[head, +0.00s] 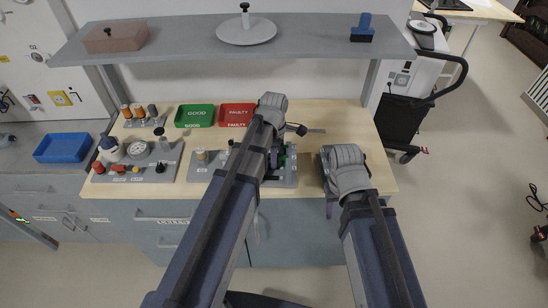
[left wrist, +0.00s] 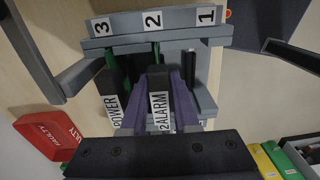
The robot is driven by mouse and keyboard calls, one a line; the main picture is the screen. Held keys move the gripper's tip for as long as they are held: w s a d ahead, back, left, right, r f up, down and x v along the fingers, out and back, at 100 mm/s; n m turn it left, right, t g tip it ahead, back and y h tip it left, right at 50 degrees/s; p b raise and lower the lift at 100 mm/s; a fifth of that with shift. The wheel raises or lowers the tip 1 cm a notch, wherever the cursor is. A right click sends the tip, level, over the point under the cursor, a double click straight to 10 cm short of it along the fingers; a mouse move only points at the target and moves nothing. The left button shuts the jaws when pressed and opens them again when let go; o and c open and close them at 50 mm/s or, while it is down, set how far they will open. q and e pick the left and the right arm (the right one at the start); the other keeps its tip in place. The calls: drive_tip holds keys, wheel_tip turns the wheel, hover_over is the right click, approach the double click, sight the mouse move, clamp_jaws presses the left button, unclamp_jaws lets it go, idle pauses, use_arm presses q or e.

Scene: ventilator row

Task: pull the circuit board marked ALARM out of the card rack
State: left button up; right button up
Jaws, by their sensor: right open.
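The card rack (left wrist: 160,30) shows in the left wrist view, its top bar labelled 3, 2 and 1. The board marked ALARM (left wrist: 159,112) sits at slot 2, with a black handle and green board behind it. The POWER board (left wrist: 114,108) is at slot 3. The purple fingers of my left gripper (left wrist: 160,95) lie on both sides of the ALARM handle and appear closed on it. In the head view my left gripper (head: 279,160) is over the rack and hides much of it. My right gripper (head: 328,183) is open and empty, right of the rack.
A green GOOD tray (head: 194,116) and a red FAULTY tray (head: 237,115) stand behind the rack on the wooden bench (head: 350,113). A panel with gauge and knobs (head: 138,163) is at the left. A grey shelf (head: 190,38) hangs above. The bench's back right is clear.

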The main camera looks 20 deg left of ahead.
use_arm(q)
clamp_jaws()
idle(0.5)
drive_tip(key=shift+r, duration=0.2)
idle(0.3)
drive_tip(key=shift+r+p, duration=4.1)
drive_tip(key=shift+p, duration=0.15)
drive_tip(key=shift+d, duration=0.1)
